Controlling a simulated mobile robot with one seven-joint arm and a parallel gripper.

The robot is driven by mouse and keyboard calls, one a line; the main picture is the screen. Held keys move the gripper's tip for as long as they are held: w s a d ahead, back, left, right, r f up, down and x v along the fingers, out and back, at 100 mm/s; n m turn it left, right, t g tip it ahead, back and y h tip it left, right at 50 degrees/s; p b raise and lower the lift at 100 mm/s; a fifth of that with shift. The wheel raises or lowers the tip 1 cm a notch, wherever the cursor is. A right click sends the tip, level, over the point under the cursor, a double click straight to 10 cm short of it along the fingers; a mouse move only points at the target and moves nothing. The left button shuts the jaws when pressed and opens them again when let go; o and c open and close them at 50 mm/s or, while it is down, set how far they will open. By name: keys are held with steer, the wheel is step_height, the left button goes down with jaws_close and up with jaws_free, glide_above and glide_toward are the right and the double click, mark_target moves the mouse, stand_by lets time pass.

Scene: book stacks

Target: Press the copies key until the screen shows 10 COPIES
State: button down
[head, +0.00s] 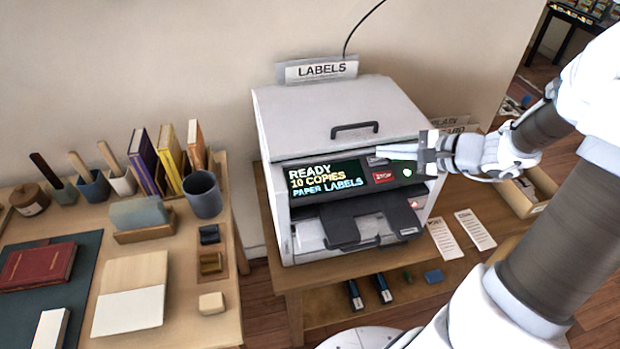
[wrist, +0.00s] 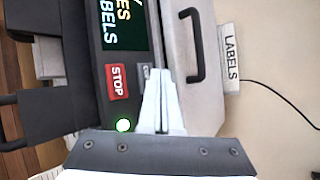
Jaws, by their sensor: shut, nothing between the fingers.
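The label printer (head: 330,115) stands on a wooden table. Its screen (head: 324,178) reads READY, 10 COPIES, PAPER LABELS; part of the screen also shows in the wrist view (wrist: 124,22). My gripper (head: 382,150) is shut and empty, its fingertips at the right part of the control panel. In the wrist view the shut fingers (wrist: 160,75) reach over the panel beside a grey key (wrist: 145,76), which they partly cover. I cannot tell whether they touch it. The red STOP key (head: 383,177) and a lit green button (head: 407,172) are beside and below the fingers.
A black output tray (head: 368,222) juts from the printer's front. The lid has a dark handle (head: 354,129), and a LABELS sign (head: 320,70) stands behind. Two printed cards (head: 444,239) lie right of the printer. A desk with books and cups is at the left.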

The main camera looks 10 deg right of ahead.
steer(key=shift+r, duration=0.1)
steer(key=r+p, duration=0.1)
steer(key=s+r+p, duration=0.1)
steer(key=r, duration=0.1)
steer(key=r+p, duration=0.2)
steer(key=shift+s+r, duration=0.25)
steer(key=shift+s, duration=0.15)
stand_by(0.6)
